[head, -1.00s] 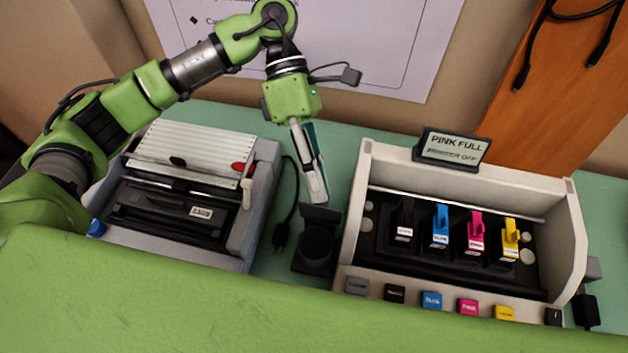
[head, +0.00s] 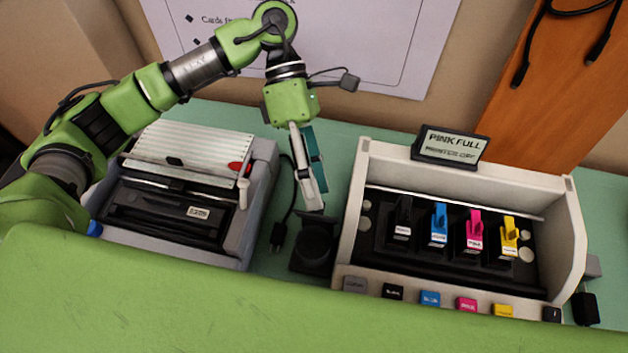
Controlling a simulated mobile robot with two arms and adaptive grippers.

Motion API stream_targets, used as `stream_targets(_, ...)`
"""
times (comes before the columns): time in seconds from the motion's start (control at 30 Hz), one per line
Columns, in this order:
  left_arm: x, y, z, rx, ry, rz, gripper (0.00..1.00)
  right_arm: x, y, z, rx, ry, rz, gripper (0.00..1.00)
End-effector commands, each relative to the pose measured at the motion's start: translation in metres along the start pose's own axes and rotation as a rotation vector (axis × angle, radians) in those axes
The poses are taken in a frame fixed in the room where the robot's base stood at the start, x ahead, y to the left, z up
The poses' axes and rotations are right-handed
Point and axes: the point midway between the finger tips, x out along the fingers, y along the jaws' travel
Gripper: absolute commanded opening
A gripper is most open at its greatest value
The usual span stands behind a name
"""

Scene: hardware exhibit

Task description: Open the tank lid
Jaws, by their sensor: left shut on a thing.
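My left gripper (head: 314,207) points down with its jaws shut, its tips at the raised black flap (head: 318,220) of a small black container (head: 314,246) with a round top. The tips hide part of the flap, so the exact grip is unclear. A teal part (head: 316,158) shows beside the pale fingers. To the right, a white-walled unit (head: 354,210) holds black (head: 402,222), blue (head: 439,228), pink (head: 474,234) and yellow (head: 508,238) tanks with upright tabs. My right gripper is out of view.
A grey machine (head: 262,185) stands left of the container, with a black cable and plug (head: 277,235) between them. A sign (head: 450,146) reading "PINK FULL" stands at the unit's back. Coloured labelled blocks (head: 430,298) line its front edge.

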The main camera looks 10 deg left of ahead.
Motion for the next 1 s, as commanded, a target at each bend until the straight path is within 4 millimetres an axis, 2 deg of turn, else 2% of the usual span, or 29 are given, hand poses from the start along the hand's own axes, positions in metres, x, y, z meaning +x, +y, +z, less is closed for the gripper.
stream_targets(0.03,0.004,0.007,-0.002,-0.011,0.001,0.013,0.27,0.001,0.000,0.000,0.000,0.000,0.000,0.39)
stream_targets(0.37,0.001,0.006,-0.001,-0.008,-0.003,0.001,0.22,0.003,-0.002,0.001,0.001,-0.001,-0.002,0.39)
stream_targets(1.0,-0.041,0.025,-0.003,-0.005,0.001,0.001,0.22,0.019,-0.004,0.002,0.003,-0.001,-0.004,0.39)
